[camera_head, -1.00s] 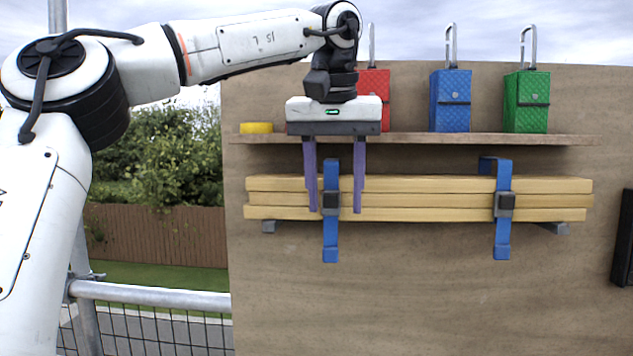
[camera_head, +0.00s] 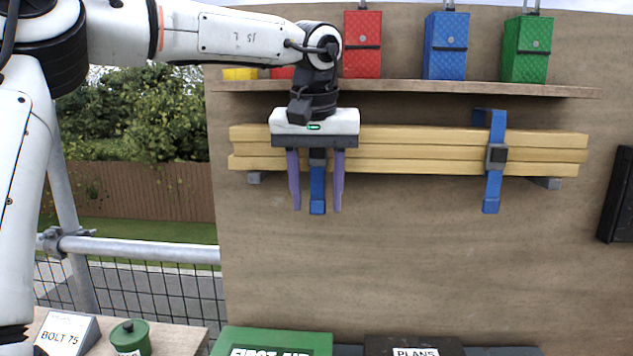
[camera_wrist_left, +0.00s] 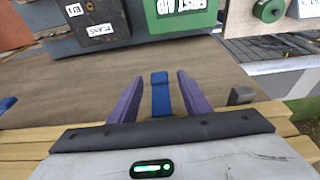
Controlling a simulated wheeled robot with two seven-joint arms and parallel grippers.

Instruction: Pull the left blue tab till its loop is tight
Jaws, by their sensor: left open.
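The left blue strap's hanging tab (camera_head: 317,190) shows below the wooden battens (camera_head: 400,150). My left gripper (camera_head: 316,208) is open, with its purple fingers on either side of this tab and apart from it. In the left wrist view the tab (camera_wrist_left: 160,93) lies between the two purple fingers (camera_wrist_left: 157,98). The left strap's buckle and upper part are mostly hidden behind my gripper. The right blue strap (camera_head: 494,165) goes round the battens, with its dark buckle and tab hanging down. My right gripper is not in view.
A shelf (camera_head: 400,89) above the battens holds red, blue and green cases (camera_head: 526,50) and a yellow item (camera_head: 240,74). Below stand a green first aid box (camera_head: 275,341), a PLANS box and a green pot (camera_head: 131,337). The board between is clear.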

